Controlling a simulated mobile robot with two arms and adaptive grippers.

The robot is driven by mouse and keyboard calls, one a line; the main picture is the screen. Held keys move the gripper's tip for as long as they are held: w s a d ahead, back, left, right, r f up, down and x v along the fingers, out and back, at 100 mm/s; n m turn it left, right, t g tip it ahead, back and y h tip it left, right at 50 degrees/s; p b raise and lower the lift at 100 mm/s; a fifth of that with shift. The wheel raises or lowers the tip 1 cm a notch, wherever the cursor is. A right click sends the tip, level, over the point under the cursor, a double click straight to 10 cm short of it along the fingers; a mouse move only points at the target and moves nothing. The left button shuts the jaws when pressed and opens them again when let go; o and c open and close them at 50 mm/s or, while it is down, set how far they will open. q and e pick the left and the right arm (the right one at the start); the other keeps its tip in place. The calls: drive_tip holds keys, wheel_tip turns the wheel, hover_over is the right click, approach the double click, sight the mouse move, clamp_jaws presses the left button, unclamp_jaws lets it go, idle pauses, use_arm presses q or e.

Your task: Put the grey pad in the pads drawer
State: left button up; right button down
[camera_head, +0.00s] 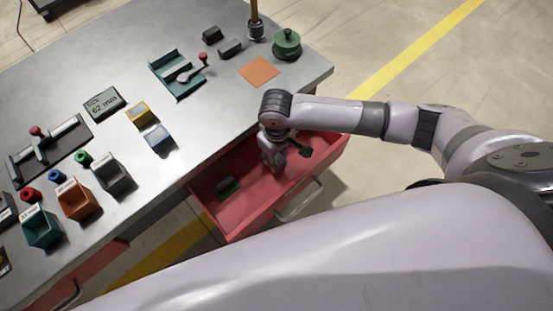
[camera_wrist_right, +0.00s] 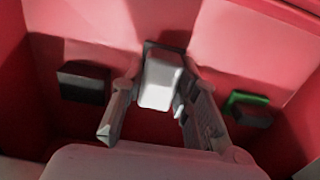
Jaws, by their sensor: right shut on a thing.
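My right gripper (camera_head: 276,163) reaches down into the open red drawer (camera_head: 240,215) at the table's side. In the right wrist view, the gripper (camera_wrist_right: 158,88) is shut on the grey pad (camera_wrist_right: 160,80), a light grey block between its fingers. The pad is inside the drawer's walls, close over the red floor; whether it touches the floor I cannot tell. In the head view I cannot make it out clearly beneath the gripper. My left gripper is not in view.
A dark block with a green part (camera_head: 228,187) lies in the drawer, and another dark block (camera_head: 305,150) is at its other side. On the table (camera_head: 200,110) are several coloured bins, a teal fixture (camera_head: 172,82), an orange mat (camera_head: 259,71) and two dark blocks (camera_head: 230,48).

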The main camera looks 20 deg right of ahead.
sight(277, 157)
drive_tip(key=shift+f, duration=1.2)
drive_tip(key=c, duration=1.2)
unclamp_jaws()
drive_tip(key=shift+f, duration=0.15)
drive_tip(key=shift+c, duration=0.2)
wheel_tip(277, 157, up, 12)
drive_tip(key=shift+r, duration=0.15)
